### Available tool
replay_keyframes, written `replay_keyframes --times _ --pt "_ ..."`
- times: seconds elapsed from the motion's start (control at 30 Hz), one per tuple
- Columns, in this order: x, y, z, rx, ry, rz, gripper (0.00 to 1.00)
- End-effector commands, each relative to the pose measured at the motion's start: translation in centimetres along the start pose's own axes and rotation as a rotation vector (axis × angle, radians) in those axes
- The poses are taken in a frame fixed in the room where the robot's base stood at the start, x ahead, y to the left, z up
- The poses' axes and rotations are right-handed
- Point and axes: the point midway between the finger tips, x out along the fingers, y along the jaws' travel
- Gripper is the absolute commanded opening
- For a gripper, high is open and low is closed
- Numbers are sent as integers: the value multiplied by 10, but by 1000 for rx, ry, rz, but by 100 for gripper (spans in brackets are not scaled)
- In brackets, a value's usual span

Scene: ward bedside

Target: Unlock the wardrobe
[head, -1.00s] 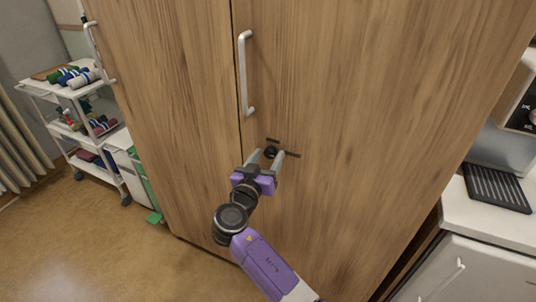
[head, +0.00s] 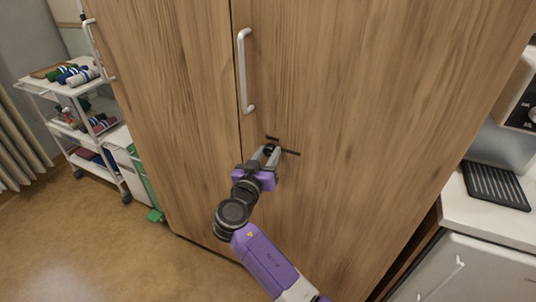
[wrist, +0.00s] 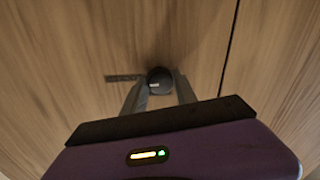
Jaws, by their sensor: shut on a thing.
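The wardrobe (head: 330,90) has tall wood-grain doors, both shut, with a dark seam between them. A small round black lock knob (wrist: 160,80) sits on the right-hand door, below that door's handle (head: 243,70). Dark marks lie beside the knob on the door; in the wrist view one mark (wrist: 123,77) is to its left. My gripper (head: 269,152) is at the knob, its two grey fingers closed on either side of it. In the wrist view the fingertips (wrist: 160,84) flank the knob. The knob is partly hidden by the fingers in the head view.
A white trolley (head: 95,128) with rolled bandages stands at the left, beside a curtain. A white counter (head: 480,222) with a black ribbed mat (head: 496,186) is close on the right. Open floor (head: 110,240) lies at the lower left.

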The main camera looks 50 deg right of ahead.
Motion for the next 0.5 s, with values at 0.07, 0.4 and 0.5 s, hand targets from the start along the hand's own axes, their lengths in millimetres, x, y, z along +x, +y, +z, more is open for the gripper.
replay_keyframes --times 0.07,0.4,0.5 --pt "0 0 0 -34 -3 -1 0" --pt "0 0 -1 -305 -24 -4 0" --pt "0 0 -2 -400 -32 -6 0"
